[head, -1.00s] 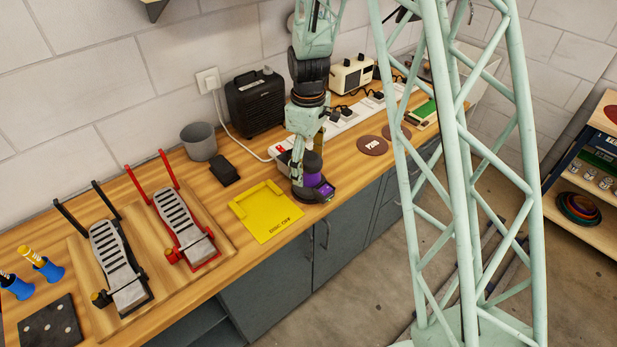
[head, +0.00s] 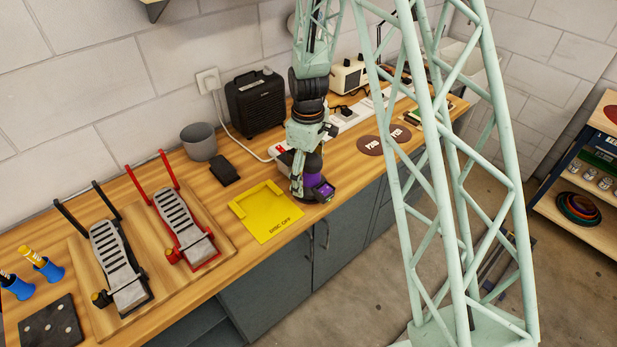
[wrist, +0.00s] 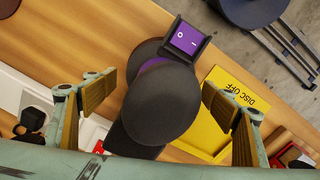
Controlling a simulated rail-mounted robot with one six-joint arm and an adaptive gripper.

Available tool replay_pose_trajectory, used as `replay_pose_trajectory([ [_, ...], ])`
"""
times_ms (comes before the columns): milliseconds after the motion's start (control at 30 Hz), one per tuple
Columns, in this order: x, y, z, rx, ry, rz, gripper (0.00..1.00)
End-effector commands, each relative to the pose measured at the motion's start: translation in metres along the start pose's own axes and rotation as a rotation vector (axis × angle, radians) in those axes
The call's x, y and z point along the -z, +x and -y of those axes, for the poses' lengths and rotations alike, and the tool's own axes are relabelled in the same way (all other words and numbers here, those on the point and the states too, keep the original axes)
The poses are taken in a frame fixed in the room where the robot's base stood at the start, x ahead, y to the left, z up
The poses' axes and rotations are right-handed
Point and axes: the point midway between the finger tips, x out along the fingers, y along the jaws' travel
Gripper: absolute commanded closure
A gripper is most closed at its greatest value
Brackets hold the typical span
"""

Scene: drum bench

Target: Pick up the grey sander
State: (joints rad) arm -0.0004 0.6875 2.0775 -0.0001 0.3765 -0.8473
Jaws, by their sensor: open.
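The sander has a dark grey, rounded top (wrist: 160,105), a purple band and a purple switch box (wrist: 186,40). In the head view its purple body (head: 313,166) stands on the bench beside the yellow mat, partly covered by my gripper (head: 302,178). In the wrist view my gripper (wrist: 158,92) is open, with one finger on each side of the sander's top. Gaps show between both fingers and the top. The sander's underside is hidden.
The yellow "DISC OFF" mat (head: 267,224) lies just left of the sander. A black block (head: 224,172), a grey pot (head: 199,141) and a black heater-like box (head: 255,103) stand behind. A white power strip (head: 345,118) runs behind. Brown discs (head: 370,145) lie to the right.

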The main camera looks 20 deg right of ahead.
Motion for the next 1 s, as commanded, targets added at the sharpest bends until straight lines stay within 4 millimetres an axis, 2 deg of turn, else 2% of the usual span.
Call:
replay_pose_trajectory([
  [633, -0.0001, 0.0022, 0.0000, 0.000, 0.000, 0.000, 0.23],
  [1000, 0.0005, 0.0012, -0.0006, -0.001, 0.000, -0.001, 0.55],
])
